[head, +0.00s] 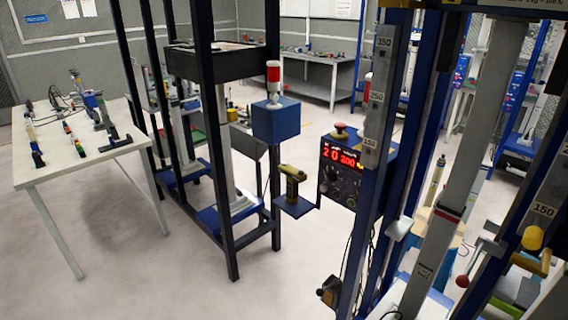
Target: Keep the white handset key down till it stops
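A yellow and dark device (292,186), which looks like a handset, stands on a small blue shelf (294,207) left of the control box. I cannot make out a white key on it at this size. Neither of my grippers is in view.
Blue upright columns (382,110) with number scales and grey cylinders fill the right side. A dark frame carries a blue box (275,122) with a red and white lamp (273,78). A white table (40,176) with small parts stands left. The floor at front left is clear.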

